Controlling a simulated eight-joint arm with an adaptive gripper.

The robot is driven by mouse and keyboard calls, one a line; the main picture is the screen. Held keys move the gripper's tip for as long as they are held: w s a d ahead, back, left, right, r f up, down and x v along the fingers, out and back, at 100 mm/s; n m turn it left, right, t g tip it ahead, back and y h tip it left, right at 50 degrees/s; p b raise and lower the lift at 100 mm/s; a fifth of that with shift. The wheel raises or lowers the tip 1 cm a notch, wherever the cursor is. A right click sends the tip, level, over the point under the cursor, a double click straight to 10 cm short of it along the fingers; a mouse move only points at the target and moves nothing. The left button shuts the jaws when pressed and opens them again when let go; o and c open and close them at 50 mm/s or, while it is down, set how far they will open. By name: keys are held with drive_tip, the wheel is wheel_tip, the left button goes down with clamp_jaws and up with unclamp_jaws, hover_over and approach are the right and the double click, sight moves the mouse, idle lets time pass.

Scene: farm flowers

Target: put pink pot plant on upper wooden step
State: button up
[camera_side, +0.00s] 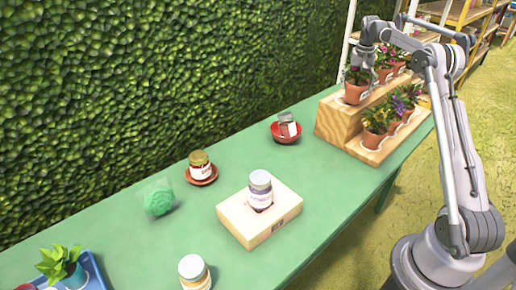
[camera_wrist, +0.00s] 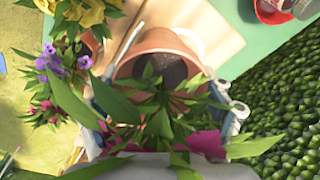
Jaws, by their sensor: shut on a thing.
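The pink pot plant, a terracotta pot with green leaves and pink blooms (camera_side: 355,92), is at the left end of the upper wooden step (camera_side: 335,113). My gripper (camera_side: 365,66) is above it, with its jaws shut on the plant. In the wrist view the pot (camera_wrist: 160,50) shows from above, with dark soil and long leaves covering much of my gripper (camera_wrist: 165,112). A pale round mark (camera_wrist: 190,42) shows on the wood beside the pot rim. The pot looks upright; I cannot tell whether its base touches the wood.
More potted flowers (camera_side: 384,68) stand along the upper step to the right. Yellow and purple pots (camera_side: 377,122) fill the lower step. A red bowl with a tin (camera_side: 286,130) is left of the steps. A hedge (camera_side: 150,90) rises behind the green table (camera_side: 130,235).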

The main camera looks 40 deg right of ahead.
drive_tip(key=shift+f, duration=0.55)
drive_tip(key=shift+f, duration=0.15)
drive_tip(key=o, duration=1.5)
